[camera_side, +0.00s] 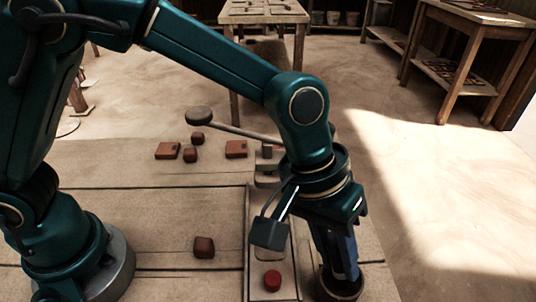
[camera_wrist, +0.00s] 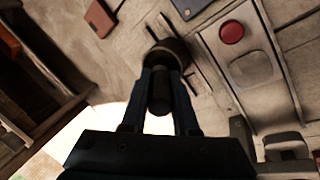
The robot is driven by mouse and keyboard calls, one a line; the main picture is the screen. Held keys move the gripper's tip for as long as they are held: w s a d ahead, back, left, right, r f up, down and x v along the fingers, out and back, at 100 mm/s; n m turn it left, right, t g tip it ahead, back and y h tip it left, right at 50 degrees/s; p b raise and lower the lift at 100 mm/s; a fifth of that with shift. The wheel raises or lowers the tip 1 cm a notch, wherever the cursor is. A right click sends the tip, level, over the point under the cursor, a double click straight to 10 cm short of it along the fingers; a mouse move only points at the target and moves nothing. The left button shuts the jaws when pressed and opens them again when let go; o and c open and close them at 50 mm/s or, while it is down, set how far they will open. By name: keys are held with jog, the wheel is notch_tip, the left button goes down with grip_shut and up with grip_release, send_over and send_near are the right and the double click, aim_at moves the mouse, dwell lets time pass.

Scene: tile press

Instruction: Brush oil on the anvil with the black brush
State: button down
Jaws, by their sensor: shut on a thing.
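My gripper (camera_wrist: 163,78) points down, and its two fingers are closed on a dark handle, the black brush (camera_wrist: 158,95). Beyond the handle is a dark round pot (camera_wrist: 172,48). In the side view the pot (camera_side: 341,288) stands at the front right of the bench, right under my fingertips. Whether the brush's tip is inside the pot is hidden. The press (camera_side: 268,152) stands behind my wrist, with a long lever ending in a dark knob (camera_side: 199,117). My wrist partly covers the press, and I cannot make out the anvil clearly. It shows in part in the wrist view (camera_wrist: 285,143).
A red button (camera_side: 272,280) sits on a pale plate left of the pot. A table (camera_side: 262,12) and shelves (camera_side: 470,75) stand away on the floor.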

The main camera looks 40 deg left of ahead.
jog(key=shift+r, duration=3.5)
